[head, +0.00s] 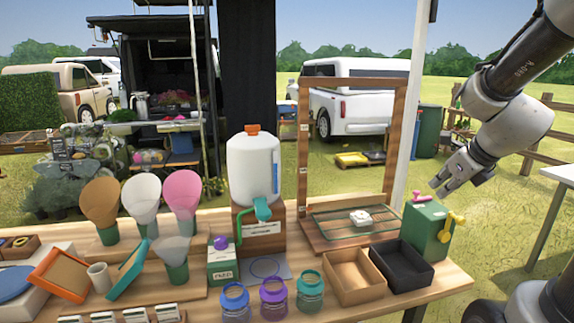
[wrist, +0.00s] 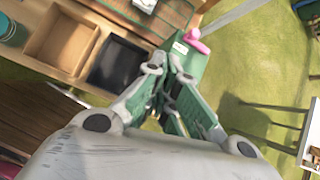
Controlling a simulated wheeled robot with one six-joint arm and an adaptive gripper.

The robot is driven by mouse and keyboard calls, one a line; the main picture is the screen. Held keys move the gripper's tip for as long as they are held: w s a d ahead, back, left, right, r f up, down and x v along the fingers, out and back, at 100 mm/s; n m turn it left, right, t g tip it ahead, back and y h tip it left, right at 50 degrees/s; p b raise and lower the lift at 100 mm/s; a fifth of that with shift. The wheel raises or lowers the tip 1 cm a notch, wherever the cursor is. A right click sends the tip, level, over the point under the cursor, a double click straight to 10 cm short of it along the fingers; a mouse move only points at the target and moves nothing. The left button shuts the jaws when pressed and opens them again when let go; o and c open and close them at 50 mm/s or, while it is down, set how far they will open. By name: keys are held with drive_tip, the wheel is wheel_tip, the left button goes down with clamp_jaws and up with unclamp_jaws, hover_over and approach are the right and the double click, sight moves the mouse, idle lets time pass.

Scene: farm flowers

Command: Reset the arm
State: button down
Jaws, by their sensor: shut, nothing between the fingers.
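My arm (head: 510,95) reaches in from the right in the head view. My gripper (head: 437,190) is shut and empty, pointing down and left near the right end of the table.
A black tray (head: 402,266) and a tan tray (head: 353,278) sit left of the green box. A wooden frame (head: 303,150) stands behind them, beside a white jug (head: 253,168). Several lidded jars (head: 273,294) line the front. Grass lies open right of the table; a white table (head: 560,175) stands there.

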drive_tip(key=s+a+r+n+g, duration=0.1)
drive_tip(key=s+a+n, duration=0.1)
drive_tip(key=s+n, duration=0.7)
drive_tip(key=s+a+r+n+g, duration=0.2)
drive_tip(key=s+n, duration=0.7)
drive_tip(key=n, duration=1.3)
drive_tip(key=shift+s+a+r+h, duration=0.2)
drive_tip(key=shift+s+a+h, duration=0.1)
drive_tip(key=shift+a+h, duration=0.15)
